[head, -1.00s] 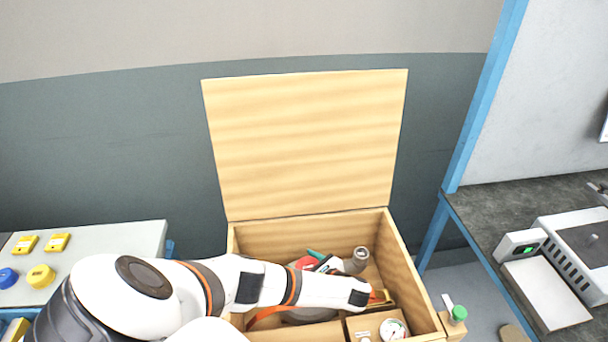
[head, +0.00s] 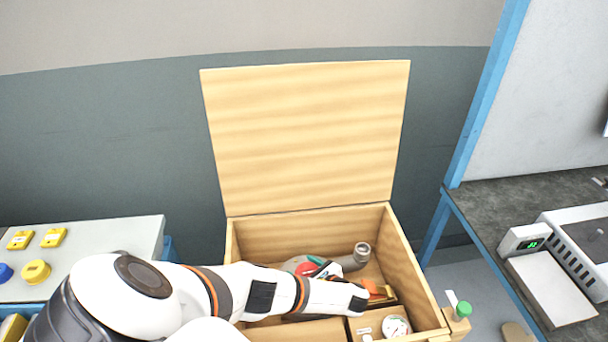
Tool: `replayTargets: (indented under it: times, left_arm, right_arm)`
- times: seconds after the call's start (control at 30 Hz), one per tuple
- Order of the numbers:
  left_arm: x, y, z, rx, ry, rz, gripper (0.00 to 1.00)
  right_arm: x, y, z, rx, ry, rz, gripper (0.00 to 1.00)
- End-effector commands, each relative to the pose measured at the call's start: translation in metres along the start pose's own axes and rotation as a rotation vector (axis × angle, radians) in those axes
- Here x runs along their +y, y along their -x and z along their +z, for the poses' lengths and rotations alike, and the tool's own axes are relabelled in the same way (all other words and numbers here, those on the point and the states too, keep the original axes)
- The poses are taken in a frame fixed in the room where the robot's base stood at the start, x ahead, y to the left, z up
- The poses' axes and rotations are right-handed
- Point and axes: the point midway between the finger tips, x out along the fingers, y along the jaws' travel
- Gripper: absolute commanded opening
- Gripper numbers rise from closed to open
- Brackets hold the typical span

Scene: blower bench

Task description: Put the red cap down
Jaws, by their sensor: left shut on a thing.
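The red cap (head: 306,268) shows as a small red patch inside the open wooden box (head: 415,290), just beyond my left forearm. My left arm reaches in from the left, over the box's near part. Only a small white and dark part of my left gripper (head: 322,270) shows beside the cap, past the arm. The gripper is shut on the red cap, though the arm hides most of the contact. I cannot tell whether the cap touches anything below it. My right gripper is not in view.
The box also holds a grey pipe elbow (head: 357,258), a teal item (head: 315,260), an orange item (head: 380,290) and a round gauge (head: 396,326). Its lid (head: 310,135) stands open behind. A green-capped item (head: 462,309) is at the right wall. Benches stand on both sides.

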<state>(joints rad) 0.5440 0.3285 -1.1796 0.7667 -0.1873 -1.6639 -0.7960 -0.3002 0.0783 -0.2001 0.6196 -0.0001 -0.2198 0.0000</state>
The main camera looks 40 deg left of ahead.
Motion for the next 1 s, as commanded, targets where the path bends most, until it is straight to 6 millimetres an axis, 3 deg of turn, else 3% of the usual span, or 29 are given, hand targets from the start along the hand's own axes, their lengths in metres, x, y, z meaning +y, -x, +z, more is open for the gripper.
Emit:
replayTargets:
  times: [0.1, 0.13, 0.27, 0.53, 0.7, 1.0]
  left_arm:
    - [0.0, 0.0, 0.001, 0.0, 0.0, 0.0, 0.38]
    - [0.0, 0.0, 0.001, 0.0, 0.0, 0.0, 0.72]
    - [0.0, 0.0, 0.001, 0.0, 0.0, 0.0, 0.92]
    - [0.0, 0.0, 0.0, 0.0, 0.0, 0.0, 0.92]
    - [0.0, 0.006, -0.017, -0.001, 0.001, 0.0, 0.92]
    - [0.0, 0.06, -0.01, -0.004, 0.001, 0.002, 0.92]
  right_arm:
    - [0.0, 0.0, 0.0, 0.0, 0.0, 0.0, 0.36]
    - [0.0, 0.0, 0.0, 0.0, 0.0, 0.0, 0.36]
    - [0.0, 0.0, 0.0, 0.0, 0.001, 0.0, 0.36]
    - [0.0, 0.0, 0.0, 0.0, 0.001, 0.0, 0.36]
    - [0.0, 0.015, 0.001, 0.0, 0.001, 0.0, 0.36]
    - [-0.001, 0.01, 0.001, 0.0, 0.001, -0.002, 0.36]
